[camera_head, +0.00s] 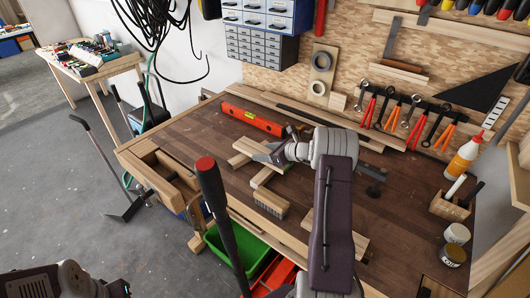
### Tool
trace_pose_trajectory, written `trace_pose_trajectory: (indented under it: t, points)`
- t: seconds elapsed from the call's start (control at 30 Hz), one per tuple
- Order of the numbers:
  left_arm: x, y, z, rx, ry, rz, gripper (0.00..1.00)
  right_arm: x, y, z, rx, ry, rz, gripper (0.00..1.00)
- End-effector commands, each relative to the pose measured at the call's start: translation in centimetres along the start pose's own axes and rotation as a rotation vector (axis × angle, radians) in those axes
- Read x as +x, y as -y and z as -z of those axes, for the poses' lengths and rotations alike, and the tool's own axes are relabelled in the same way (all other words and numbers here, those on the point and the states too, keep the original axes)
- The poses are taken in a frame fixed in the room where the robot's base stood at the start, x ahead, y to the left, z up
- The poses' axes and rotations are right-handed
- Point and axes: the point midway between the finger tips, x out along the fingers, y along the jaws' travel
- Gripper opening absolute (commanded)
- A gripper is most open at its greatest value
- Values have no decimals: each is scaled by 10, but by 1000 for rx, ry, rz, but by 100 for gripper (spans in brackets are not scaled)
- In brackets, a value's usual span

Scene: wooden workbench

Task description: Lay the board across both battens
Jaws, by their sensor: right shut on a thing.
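The pale wooden board (247,146) is over the middle of the dark bench top. My right gripper (268,157) reaches in from the right and is shut on it, covering part of its middle. One short pale batten (238,160) shows at the board's left end, and a second batten (262,178) shows nearer the front. The board crosses over both; whether it touches them or is held just above, I cannot tell. Part of my left arm shows at the bottom left, but its gripper is out of the picture.
A brush (271,203) lies in front of the battens. A red spirit level (252,119) lies behind them. Another pale wooden piece (360,245) lies partly behind my right arm. A glue bottle (463,158) and tins (456,234) stand at the right. A vise (160,178) is at the left edge.

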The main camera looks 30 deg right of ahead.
Motion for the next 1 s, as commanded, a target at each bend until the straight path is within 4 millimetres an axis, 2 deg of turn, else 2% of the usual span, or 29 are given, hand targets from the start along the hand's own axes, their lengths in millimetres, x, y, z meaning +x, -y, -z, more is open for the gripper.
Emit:
trace_pose_trajectory:
  t: [0.9,0.93,1.0]
  points:
    - [10,0,-1,0,0,0,36,5,0,9,0,1,0,10]
    - [9,0,-1,0,0,0,36,4,0,8,0,1,0,73]
    - [9,0,-1,0,0,0,36,4,0,8,0,1,0,91]
